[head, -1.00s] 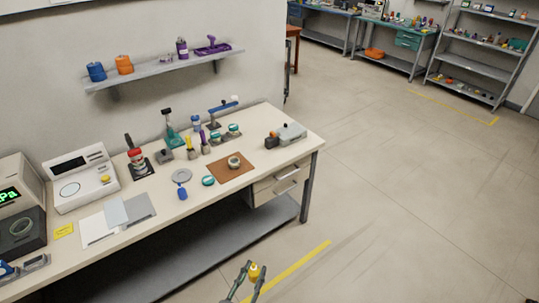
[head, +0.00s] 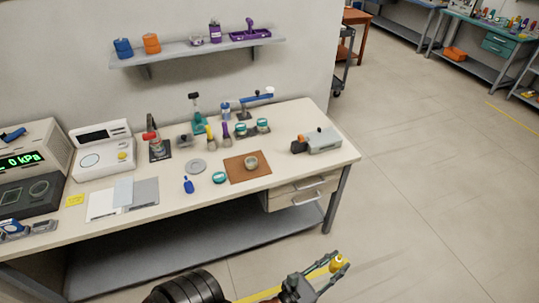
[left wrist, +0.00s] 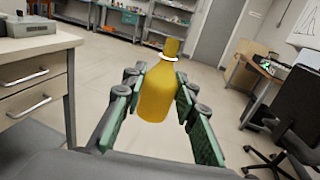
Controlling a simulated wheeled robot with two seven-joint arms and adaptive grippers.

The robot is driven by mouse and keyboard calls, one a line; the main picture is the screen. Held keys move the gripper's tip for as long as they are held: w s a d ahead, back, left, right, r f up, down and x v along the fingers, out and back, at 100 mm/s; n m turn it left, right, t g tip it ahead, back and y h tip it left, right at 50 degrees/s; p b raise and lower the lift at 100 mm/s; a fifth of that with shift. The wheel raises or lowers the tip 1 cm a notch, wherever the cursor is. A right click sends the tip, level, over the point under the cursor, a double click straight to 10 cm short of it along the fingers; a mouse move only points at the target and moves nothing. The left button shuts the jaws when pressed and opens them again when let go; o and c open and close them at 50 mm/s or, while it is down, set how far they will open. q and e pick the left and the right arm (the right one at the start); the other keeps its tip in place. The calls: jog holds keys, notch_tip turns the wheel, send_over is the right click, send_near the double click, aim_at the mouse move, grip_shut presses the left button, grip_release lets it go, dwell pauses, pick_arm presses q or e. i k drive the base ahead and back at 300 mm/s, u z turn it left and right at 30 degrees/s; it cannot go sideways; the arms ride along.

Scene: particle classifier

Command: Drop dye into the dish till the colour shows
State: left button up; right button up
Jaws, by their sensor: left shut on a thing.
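My left gripper (head: 336,266) is shut on a yellow dropper-type bottle (head: 339,263), in front of the bench and off its right front corner, over the floor. In the left wrist view the bottle (left wrist: 156,92) stands nearly upright between the green-padded fingers, its yellow cap on top and a white ring at its neck. A small round dish (head: 251,163) sits on a brown mat (head: 236,176) on the bench, well apart from the gripper. Its contents are too small to tell. My right gripper is not in view.
The bench (head: 290,178) also carries a grey device (head: 323,141) at its right end, a teal-rimmed round container (head: 219,177), a blue bottle (head: 188,185) and several tools behind. A wall shelf (head: 200,48) hangs above. Open floor lies to the right.

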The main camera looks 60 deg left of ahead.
aim_at(251, 163)
jog(key=u, duration=0.3)
jog(key=i, duration=0.7)
jog(key=u, duration=0.8)
jog(key=i, duration=0.4)
jog(key=u, duration=0.35)
